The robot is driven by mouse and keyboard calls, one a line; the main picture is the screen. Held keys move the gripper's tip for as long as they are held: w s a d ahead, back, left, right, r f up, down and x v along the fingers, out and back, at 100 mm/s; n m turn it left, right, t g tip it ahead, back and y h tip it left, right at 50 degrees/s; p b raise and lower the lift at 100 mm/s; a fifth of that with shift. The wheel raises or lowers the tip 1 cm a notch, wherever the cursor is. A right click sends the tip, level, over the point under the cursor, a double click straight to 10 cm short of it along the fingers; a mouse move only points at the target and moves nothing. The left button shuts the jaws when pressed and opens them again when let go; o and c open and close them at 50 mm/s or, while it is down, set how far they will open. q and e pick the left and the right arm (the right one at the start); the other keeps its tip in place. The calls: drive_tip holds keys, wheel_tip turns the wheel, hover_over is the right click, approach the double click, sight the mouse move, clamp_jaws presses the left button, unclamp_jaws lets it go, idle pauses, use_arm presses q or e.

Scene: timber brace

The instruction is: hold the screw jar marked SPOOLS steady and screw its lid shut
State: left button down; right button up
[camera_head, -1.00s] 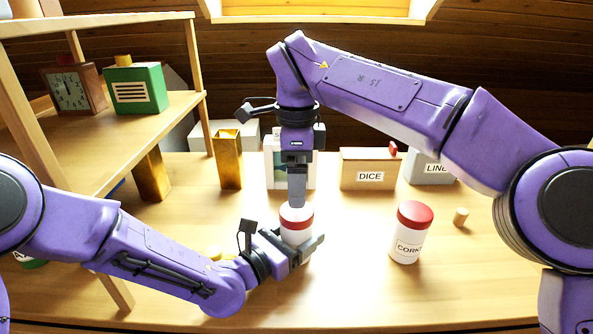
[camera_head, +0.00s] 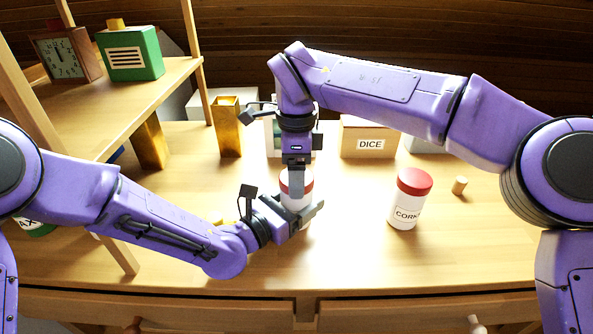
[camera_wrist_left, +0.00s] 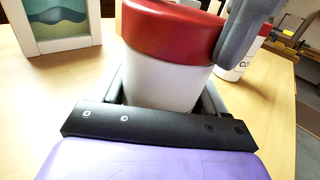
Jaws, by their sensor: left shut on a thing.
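A white jar (camera_head: 294,203) with a red lid (camera_head: 284,184) stands upright on the bench. Its label is hidden, so I cannot read SPOOLS. My left gripper (camera_head: 305,214) is shut around the white body; the jar (camera_wrist_left: 165,82) and red lid (camera_wrist_left: 170,32) fill the middle of the left wrist view. The lid sits on top of the jar; I cannot tell how tight. My right gripper (camera_head: 297,190) points straight down at the lid, one finger in front of it. In the left wrist view a grey right finger (camera_wrist_left: 240,35) is against or close beside the lid's right side; its grip is unclear.
A second red-lidded jar marked CORKS (camera_head: 408,200) stands to the right, with a small wooden peg (camera_head: 460,185) beyond. A DICE box (camera_head: 368,137) and a brass-coloured container (camera_head: 228,130) stand behind. A shelf (camera_head: 120,110) rises at left. The front bench is clear.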

drive_tip(key=m, duration=2.1)
drive_tip(key=o, duration=1.2)
wheel_tip(320, 180, up, 12)
